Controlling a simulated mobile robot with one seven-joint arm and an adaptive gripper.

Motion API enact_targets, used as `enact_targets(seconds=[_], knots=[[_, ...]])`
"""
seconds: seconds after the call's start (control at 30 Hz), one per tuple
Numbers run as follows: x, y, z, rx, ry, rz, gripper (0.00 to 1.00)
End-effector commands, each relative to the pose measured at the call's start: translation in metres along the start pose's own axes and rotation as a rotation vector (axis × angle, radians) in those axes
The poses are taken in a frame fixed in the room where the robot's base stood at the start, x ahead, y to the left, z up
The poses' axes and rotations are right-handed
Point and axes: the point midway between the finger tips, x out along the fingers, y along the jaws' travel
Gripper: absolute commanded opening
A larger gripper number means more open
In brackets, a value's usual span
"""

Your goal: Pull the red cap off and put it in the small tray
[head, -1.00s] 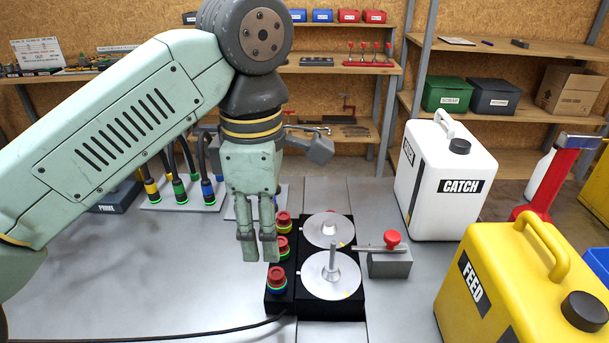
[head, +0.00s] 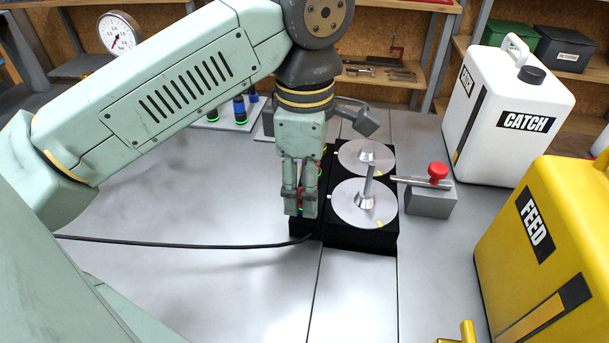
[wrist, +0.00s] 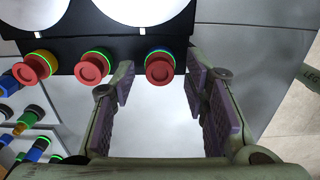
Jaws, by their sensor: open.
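Three red caps stand in a row along the edge of a black unit (wrist: 120,45). In the wrist view, the left cap (wrist: 32,68) has an orange collar, the middle cap (wrist: 92,68) a green lit ring, and the right cap (wrist: 160,68) a blue and green ring. My gripper (wrist: 160,88) is open. Its fingers appear on either side of the right cap, with the middle cap outside them; contact cannot be told. In the head view, my gripper (head: 300,213) points down and hides most of the caps. I cannot make out the small tray.
Two silver discs (head: 349,205) lie beside the caps, one with an upright post. A grey block (head: 430,203) with a red knob stands right of them. White CATCH (head: 500,125) and yellow FEED (head: 560,230) containers stand farther right. A black cable (head: 190,242) crosses clear table.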

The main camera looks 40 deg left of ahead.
Motion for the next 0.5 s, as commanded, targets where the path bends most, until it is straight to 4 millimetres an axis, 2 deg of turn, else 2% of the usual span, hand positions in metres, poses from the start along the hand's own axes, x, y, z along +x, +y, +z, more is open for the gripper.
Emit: enact_targets(seconds=[0.33, 0.5], knots=[[0.0030, 0.0000, 0.0002, 0.000, 0.000, 0.000, 0.41], [0.0029, 0.0000, 0.0003, 0.000, -0.001, 0.000, 0.29]])
